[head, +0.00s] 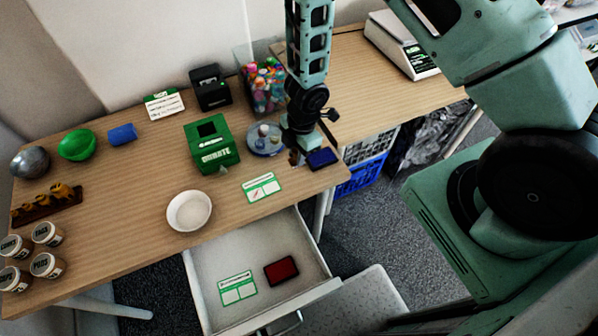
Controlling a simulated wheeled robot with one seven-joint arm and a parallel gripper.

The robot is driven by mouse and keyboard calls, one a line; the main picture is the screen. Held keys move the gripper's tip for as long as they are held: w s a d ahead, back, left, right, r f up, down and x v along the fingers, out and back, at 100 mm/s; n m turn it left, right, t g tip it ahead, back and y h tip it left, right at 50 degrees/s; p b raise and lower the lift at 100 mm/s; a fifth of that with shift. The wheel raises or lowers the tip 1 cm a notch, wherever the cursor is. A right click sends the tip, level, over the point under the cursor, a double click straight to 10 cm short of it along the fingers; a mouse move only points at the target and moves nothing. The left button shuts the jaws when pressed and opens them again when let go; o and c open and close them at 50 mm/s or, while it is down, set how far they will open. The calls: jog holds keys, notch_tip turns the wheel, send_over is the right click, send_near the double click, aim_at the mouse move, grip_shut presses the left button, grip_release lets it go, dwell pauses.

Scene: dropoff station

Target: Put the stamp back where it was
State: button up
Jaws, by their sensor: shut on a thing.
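My gripper (299,146) points down over the right end of the wooden table, left of a dark blue pad (321,158). It is shut on a small brownish thing (294,158), probably the stamp, mostly hidden by the fingers. I cannot tell whether it touches the table. A dark red pad (281,270) lies in the open drawer (215,262), beside a green-and-white card (238,288). Another such card (261,187), with a small red mark, lies on the table in front of my gripper. A dark wooden rack (38,210) at far left holds several yellow-brown pieces.
A round tray (258,148) with small items and a bin of colourful things (262,88) stand close to my gripper. A green donation box (211,144), a white bowl (189,211) and several labelled jars (47,266) stand further left. The table's middle left is clear.

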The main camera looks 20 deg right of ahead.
jog(key=shift+f, duration=2.75)
jog(key=shift+b, duration=0.3)
jog(key=shift+f, duration=0.2)
jog(key=o, duration=0.8)
jog(key=shift+r, duration=0.1)
